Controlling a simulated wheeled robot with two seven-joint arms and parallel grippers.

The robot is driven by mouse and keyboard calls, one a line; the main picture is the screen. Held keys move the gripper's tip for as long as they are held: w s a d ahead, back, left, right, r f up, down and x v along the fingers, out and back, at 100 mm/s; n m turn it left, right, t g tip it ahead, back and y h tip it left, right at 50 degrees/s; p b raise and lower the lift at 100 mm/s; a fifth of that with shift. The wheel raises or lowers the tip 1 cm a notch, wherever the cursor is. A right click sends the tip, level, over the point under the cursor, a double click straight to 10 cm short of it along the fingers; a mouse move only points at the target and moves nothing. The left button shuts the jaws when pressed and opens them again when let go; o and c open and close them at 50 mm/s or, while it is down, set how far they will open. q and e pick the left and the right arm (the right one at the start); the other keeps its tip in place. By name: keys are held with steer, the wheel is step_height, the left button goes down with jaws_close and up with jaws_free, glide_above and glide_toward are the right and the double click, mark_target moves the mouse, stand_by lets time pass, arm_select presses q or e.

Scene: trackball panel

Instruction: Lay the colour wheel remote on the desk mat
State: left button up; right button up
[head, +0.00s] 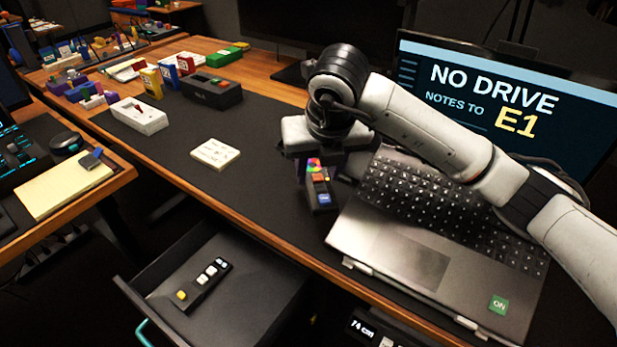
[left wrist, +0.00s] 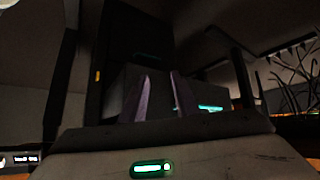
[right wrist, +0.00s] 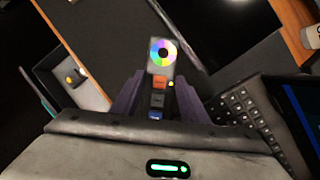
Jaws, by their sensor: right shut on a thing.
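The colour wheel remote (head: 318,188) is a slim dark bar with a rainbow wheel and coloured buttons. In the right wrist view the remote (right wrist: 162,58) points away between the fingers. My right gripper (right wrist: 157,98) is shut on it; in the head view the gripper (head: 315,158) partly hides its far end. The remote is beside the laptop's left edge, over the dark desk mat (head: 255,135); I cannot tell whether it touches the mat. My left gripper (left wrist: 160,90) shows only in its wrist view, fingers apart with nothing between them.
The open laptop (head: 390,255) stands close right of the remote. An open drawer (head: 255,310) below the desk's front edge holds another dark remote (head: 203,285). The mat's middle is clear.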

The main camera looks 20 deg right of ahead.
mark_target(318, 189)
step_height(318, 189, down, 5)
steer(key=shift+w+r, duration=0.1)
steer(key=o, duration=1.1)
steer(key=p+v, duration=0.1)
steer(key=v, duration=1.1)
